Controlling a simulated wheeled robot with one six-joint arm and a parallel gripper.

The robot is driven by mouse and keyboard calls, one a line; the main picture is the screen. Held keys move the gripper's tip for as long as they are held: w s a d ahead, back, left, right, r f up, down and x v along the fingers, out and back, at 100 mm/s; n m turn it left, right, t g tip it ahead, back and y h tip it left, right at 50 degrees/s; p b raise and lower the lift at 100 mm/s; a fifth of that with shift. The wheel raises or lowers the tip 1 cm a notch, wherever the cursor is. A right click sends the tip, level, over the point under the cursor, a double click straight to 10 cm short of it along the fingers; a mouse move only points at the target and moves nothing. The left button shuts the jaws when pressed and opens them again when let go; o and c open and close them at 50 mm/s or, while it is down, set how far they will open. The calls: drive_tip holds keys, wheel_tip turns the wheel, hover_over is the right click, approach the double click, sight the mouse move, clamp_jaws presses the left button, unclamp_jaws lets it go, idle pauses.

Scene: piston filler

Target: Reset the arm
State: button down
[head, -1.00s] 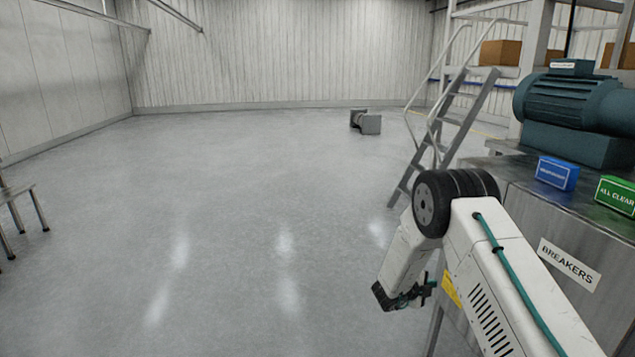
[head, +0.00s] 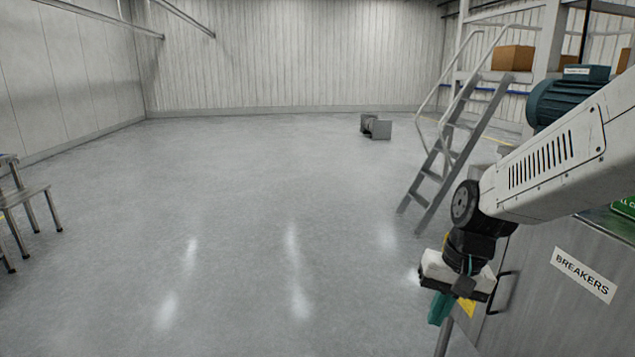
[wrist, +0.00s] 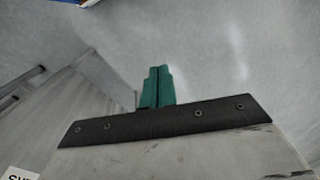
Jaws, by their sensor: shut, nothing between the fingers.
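My gripper (head: 440,308) hangs at the end of my white arm, at the lower right of the head view, in front of the metal cabinet (head: 535,305) labelled BREAKERS. Its teal fingers point down and left. In the wrist view the teal fingers (wrist: 158,86) lie together, shut, with nothing held. The floor shows beyond them. My forearm crosses in front of the cabinet top and hides the blue box there and most of the green box (head: 626,207).
A teal motor (head: 560,100) stands on the cabinet. A grey ladder stair (head: 462,135) rises behind it. A metal step stool (head: 25,200) stands at the left edge. A small grey object (head: 377,128) lies on the floor far back. The middle floor is clear.

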drive_tip(key=s+d+r+n, duration=0.1)
drive_tip(key=s+r, duration=0.2)
drive_tip(key=s, duration=0.3)
drive_tip(key=s+d+r+h, duration=0.1)
drive_tip(key=s+d+r, duration=0.1)
drive_tip(key=s, duration=0.4)
drive_tip(key=s+d+r+n+t+h, duration=0.1)
drive_tip(key=s+d+r, duration=0.1)
drive_tip(key=s+r, duration=0.2)
drive_tip(key=shift+s+r+n, duration=0.3)
drive_tip(key=shift+s, duration=1)
drive_tip(key=shift+d, duration=0.1)
